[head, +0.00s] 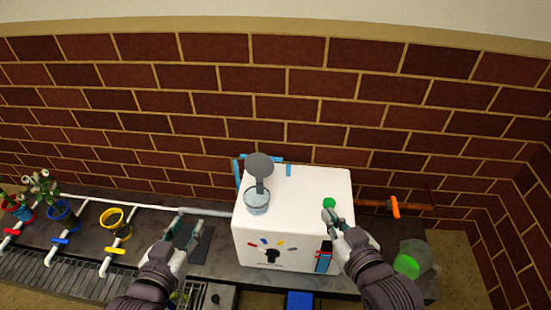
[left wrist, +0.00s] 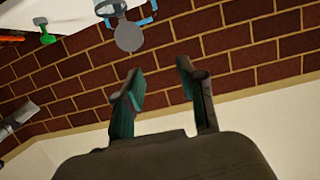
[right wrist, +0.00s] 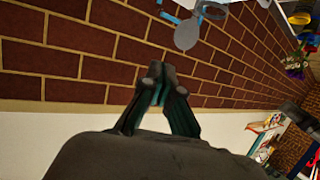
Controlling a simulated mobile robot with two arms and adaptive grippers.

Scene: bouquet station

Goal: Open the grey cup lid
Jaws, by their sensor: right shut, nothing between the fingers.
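The grey cup lid (head: 259,163) is a flat round disc at the back of a clear, bluish cup (head: 257,203) on top of the white box (head: 310,188). It appears swung up, joined to the cup by a grey arm, leaving the cup's mouth uncovered. The lid also shows in the left wrist view (left wrist: 129,36) and the right wrist view (right wrist: 187,34). My left gripper (head: 188,224) is open and empty, left of the box and apart from the lid. My right gripper (head: 331,216) is shut and empty, over the box's right side, right of the cup.
A green knob (head: 329,203) is right by my right fingertips; contact is unclear. The box front has a black dial (head: 271,256) with coloured marks. An orange-handled pipe (head: 394,206) and a green-filled container (head: 410,262) are right. Potted flowers (head: 40,188) and white pipes are left.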

